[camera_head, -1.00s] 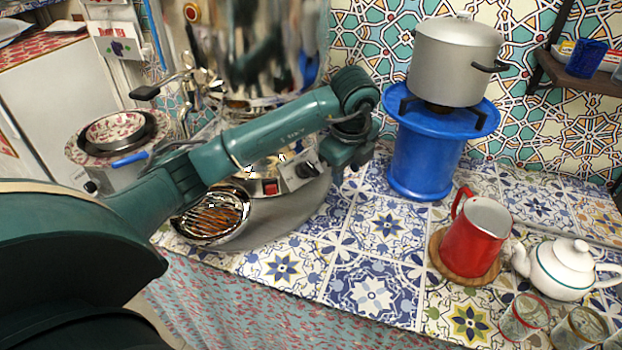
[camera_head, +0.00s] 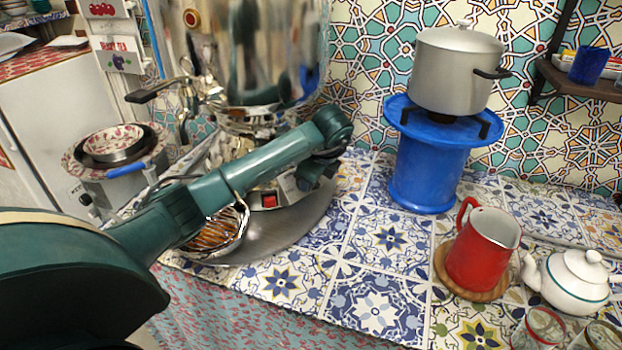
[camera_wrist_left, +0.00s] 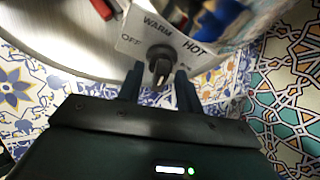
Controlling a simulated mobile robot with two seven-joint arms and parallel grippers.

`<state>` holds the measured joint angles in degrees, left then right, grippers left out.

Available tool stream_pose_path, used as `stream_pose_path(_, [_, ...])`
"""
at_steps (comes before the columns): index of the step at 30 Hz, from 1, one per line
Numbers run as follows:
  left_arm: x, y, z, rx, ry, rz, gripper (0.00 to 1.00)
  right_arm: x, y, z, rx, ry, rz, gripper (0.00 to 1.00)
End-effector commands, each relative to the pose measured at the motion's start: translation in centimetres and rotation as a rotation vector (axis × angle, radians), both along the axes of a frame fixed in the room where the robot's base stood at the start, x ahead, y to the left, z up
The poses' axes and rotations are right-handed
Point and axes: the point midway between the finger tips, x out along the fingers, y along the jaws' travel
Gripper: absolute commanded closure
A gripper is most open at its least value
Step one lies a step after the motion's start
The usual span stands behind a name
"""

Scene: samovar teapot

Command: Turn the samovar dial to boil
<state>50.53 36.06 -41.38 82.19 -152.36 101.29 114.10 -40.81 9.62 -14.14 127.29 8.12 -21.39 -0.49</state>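The shiny metal samovar (camera_head: 262,55) stands at the back left of the tiled counter. Its dial panel carries a red switch (camera_head: 268,200). In the left wrist view the black dial (camera_wrist_left: 160,62) sits on a white plate (camera_wrist_left: 185,40) marked OFF, WARM and HOT; a further label at the right is hidden by a finger. A pale mark shows on the dial's near end. My left gripper (camera_wrist_left: 158,88) is open, one finger on each side of the dial; I cannot tell if they touch it. In the head view the gripper (camera_head: 318,170) covers the dial.
A round drip bowl with a grate (camera_head: 215,235) is below my left arm. A blue stand (camera_head: 425,175) with a grey pot (camera_head: 457,70) is to the right. A red jug (camera_head: 483,250) and white teapot (camera_head: 570,283) stand further right. The middle tiles are clear.

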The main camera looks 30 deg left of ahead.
Motion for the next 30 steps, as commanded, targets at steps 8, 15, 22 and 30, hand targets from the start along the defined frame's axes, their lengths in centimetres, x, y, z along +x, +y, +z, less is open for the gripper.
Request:
stream_pose_path(8, [0.17,0.26,-0.74,0.000,0.000,-0.001,0.65,0.09,-0.06,-0.17,-0.003,0.001,-0.001,1.00])
stream_pose_path(15, [0.17,0.24,-0.71,-0.001,0.000,-0.001,0.74,0.12,-0.07,-0.24,-0.004,0.002,-0.001,1.00])
stream_pose_path(22, [0.17,0.23,-0.70,-0.001,0.000,-0.001,0.93,0.13,-0.08,-0.25,-0.003,0.003,-0.002,1.00])
stream_pose_path(30, [0.22,0.20,-0.58,0.003,0.021,-0.018,0.94,0.13,-0.06,-0.12,-0.003,0.004,-0.002,1.00])
